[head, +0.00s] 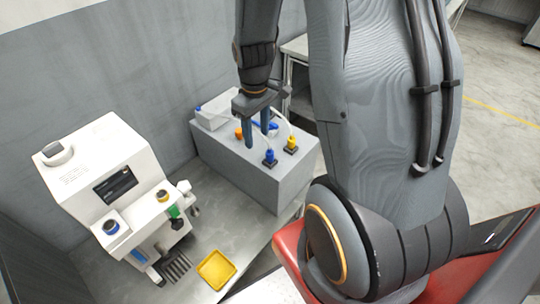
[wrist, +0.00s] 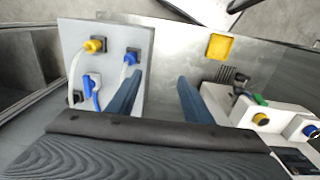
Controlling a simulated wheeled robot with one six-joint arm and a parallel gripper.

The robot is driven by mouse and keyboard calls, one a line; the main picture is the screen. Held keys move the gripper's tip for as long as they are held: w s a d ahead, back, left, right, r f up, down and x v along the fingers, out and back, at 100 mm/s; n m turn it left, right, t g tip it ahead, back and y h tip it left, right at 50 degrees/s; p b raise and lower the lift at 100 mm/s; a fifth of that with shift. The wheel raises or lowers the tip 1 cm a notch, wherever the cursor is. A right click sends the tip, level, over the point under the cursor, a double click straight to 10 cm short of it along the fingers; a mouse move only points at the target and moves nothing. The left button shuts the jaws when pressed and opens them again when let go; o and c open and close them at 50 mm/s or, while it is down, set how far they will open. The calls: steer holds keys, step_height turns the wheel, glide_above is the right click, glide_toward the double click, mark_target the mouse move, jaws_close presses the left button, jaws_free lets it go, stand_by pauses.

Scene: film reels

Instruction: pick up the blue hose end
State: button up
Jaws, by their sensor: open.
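The blue hose end (head: 270,157) stands upright on the grey block's top, near its front edge, with a pale hose running from it. My gripper (head: 257,140) is open and empty, pointing down over the block. In the wrist view my gripper (wrist: 160,76) shows two blue fingers, apart, with nothing between them. The yellow hose end (head: 291,143) stands to the right of the blue one in the head view; it also shows in the wrist view (wrist: 94,46).
A white machine (head: 85,165) stands left, with a yellow tray (head: 216,269) on the metal table.

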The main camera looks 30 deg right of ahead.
mark_target(270, 152)
steer(key=w+d+f+n, duration=0.1)
steer(key=d+f, duration=0.1)
steer(key=f, duration=0.1)
steer(key=w+d+f+n, duration=0.1)
steer(key=d+f, duration=0.1)
steer(key=f, duration=0.1)
steer(key=w+d+f, duration=0.2)
steer(key=d+f, duration=0.1)
steer(key=shift+f+n, duration=0.1)
steer(key=shift+n, duration=0.3)
steer(key=shift+d+f, duration=0.1)
steer(key=shift+f, duration=0.25)
step_height(270, 152, down, 2)
steer(key=shift+f+p, duration=0.1)
steer(key=shift+p, duration=0.25)
steer(key=shift+w+f+p, duration=0.2)
steer(key=shift+f+p, duration=0.25)
steer(key=shift+f, duration=0.85)
steer(key=shift+w+f+p, duration=0.15)
steer(key=shift+f+p, duration=0.25)
steer(key=shift+f, duration=0.9)
steer(key=c, duration=1.2)
steer(key=shift+o, duration=0.2)
steer(key=shift+r, duration=0.1)
